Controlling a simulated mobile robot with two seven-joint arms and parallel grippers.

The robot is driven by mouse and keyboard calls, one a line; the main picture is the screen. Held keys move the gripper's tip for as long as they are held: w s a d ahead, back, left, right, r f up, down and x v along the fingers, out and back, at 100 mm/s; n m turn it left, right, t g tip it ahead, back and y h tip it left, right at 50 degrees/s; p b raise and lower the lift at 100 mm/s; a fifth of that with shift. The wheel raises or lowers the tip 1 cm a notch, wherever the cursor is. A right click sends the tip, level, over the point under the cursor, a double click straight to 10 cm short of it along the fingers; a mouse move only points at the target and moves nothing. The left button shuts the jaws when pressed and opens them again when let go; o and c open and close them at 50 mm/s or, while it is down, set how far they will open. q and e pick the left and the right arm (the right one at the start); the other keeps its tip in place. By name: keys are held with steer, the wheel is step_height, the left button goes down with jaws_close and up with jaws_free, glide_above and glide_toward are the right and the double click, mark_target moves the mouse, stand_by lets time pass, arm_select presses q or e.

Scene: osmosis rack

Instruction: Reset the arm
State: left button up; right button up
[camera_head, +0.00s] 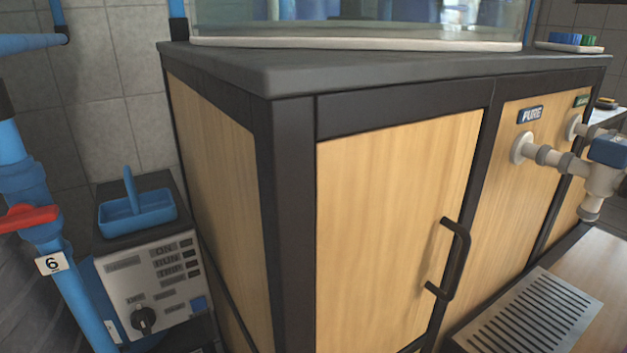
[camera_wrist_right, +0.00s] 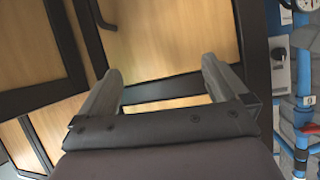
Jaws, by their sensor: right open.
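My right gripper (camera_wrist_right: 157,88) shows in the right wrist view with its two fingers wide apart and nothing between them. The cabinet's wooden door (camera_wrist_right: 165,38) and dark frame are behind the fingers. I cannot tell whether the fingers touch anything, but no contact shows. Neither gripper shows in the head view, and my left gripper is in no view. The cabinet (camera_head: 395,230) has a light wood door with a black handle (camera_head: 455,255), and the door is shut.
A glass tank (camera_head: 360,25) stands on the cabinet top. White pipes with a blue valve (camera_head: 608,151) stick out at the right. A control box (camera_head: 155,285) with a blue tray (camera_head: 137,212) and a blue pipe with a red lever (camera_head: 28,218) are at the left.

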arm_select(q)
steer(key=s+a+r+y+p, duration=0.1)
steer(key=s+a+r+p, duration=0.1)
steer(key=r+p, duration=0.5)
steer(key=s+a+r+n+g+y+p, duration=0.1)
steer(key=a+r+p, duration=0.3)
steer(key=p, duration=1.5)
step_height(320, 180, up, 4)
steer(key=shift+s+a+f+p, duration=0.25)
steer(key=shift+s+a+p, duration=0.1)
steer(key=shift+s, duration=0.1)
arm_select(e)
steer(key=s+d+r+h, duration=0.1)
steer(key=d+r, duration=0.2)
steer(key=r, duration=0.4)
steer(key=s+d+r+m+g+h, duration=0.1)
steer(key=s+d+r, duration=0.1)
steer(key=r, duration=0.5)
steer(key=shift+s+d+r+h, duration=0.15)
steer(key=shift+s+d+h, duration=0.15)
steer(key=shift+d, duration=0.55)
